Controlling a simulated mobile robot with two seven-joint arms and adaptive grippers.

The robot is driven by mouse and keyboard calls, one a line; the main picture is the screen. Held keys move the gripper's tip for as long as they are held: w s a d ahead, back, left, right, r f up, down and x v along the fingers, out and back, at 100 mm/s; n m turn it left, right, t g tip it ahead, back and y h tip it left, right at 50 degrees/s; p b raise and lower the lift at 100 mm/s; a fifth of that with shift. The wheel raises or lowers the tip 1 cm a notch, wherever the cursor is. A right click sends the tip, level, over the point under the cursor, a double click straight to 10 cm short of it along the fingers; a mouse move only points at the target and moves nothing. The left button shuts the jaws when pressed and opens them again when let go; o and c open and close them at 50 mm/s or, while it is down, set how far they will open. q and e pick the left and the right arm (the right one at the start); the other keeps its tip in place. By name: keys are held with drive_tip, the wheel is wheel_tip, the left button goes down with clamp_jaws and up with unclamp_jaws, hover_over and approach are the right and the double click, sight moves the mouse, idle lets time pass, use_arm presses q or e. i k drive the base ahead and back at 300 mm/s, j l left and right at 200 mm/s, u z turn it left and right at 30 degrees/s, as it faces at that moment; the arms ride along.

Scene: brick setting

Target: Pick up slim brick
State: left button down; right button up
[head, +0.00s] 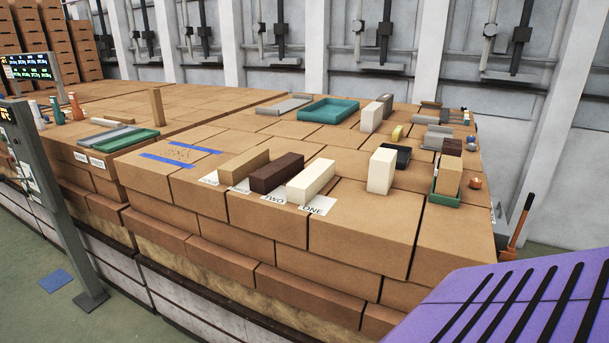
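Several bricks could be the slim brick, and I cannot tell which one is meant. A thin tan brick (156,106) stands upright at the back left of the large brick-built platform. Three long bricks lie side by side near the front edge: a tan one (244,165), a dark brown one (277,173) and a cream one (311,181). A cream block (382,170) stands upright to their right. Neither of my grippers is in view.
Labelled cards, one reading ONE (318,206), lie by the long bricks. A teal tray (328,110) lies at the back, a green tray (124,141) at the left. A tan block (448,177) stands in a green holder at the right. The front right top is clear.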

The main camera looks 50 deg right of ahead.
sight(306, 185)
drive_tip(key=z, duration=1.55)
